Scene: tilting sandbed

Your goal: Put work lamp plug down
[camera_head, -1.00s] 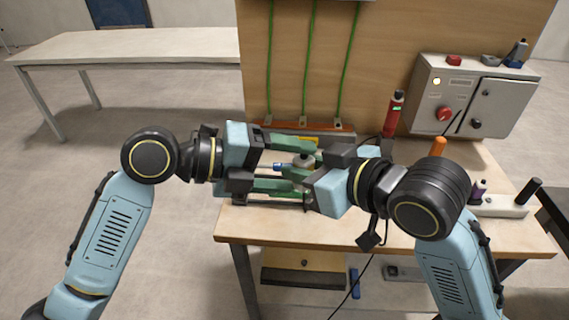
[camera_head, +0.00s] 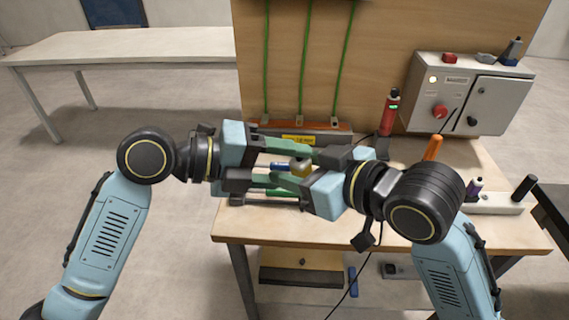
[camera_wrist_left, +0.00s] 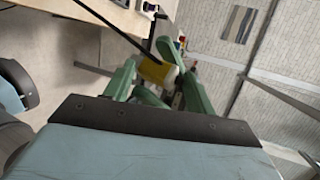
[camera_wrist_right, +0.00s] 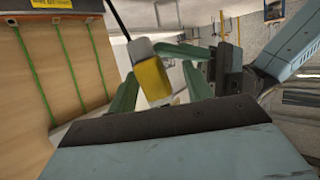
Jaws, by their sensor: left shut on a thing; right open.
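The work lamp plug (camera_head: 301,168) is a small yellow piece held above the workbench, between my two facing grippers. The left wrist view shows the yellow plug (camera_wrist_left: 157,72) between the green fingers, with a black cable running up from it. In the right wrist view the plug (camera_wrist_right: 153,80) shows a pale grey end where the cable enters. My left gripper (camera_head: 299,166) is shut on the plug. My right gripper (camera_wrist_right: 160,88) is open, its fingers spread on either side of the plug. The fingers of both grippers overlap in the head view and partly hide the plug.
The workbench (camera_head: 300,228) is bare along its front edge. A red cylinder (camera_head: 390,113), an orange handle (camera_head: 433,147) and a pale holder (camera_head: 493,204) stand on the right. A grey control box (camera_head: 466,92) is at the back right. A blue-handled tool (camera_head: 279,166) lies behind the fingers.

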